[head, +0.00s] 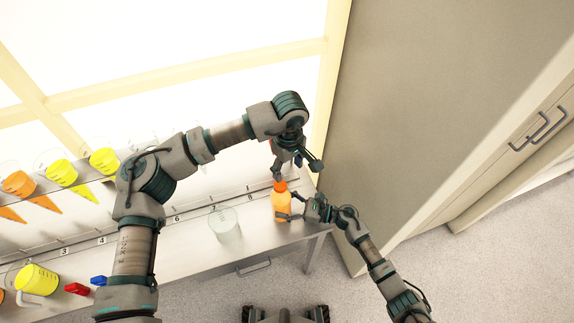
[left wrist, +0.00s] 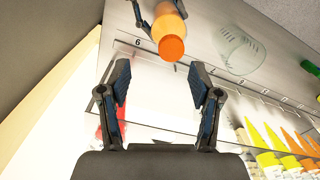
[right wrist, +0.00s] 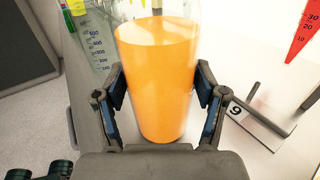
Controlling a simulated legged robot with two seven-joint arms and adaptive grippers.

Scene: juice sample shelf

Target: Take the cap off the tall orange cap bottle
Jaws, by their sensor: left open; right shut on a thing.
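The tall bottle (head: 282,207) of orange liquid stands upright near the right end of the shelf. Its orange cap (head: 280,186) is on; the cap also shows in the left wrist view (left wrist: 172,48). My left gripper (head: 296,167) is open and empty just above the cap. In the left wrist view its fingers (left wrist: 161,80) are spread, with the cap beyond the tips and not between them. My right gripper (head: 291,211) is shut around the bottle's body; in the right wrist view the orange bottle (right wrist: 156,80) fills the space between its fingers. The cap is out of that view.
An empty clear beaker (head: 225,225) stands left of the bottle. Several yellow and orange vessels and cones stand farther left, with a red block (head: 77,289) and a blue block (head: 99,281). A large grey cabinet (head: 430,90) rises close on the right.

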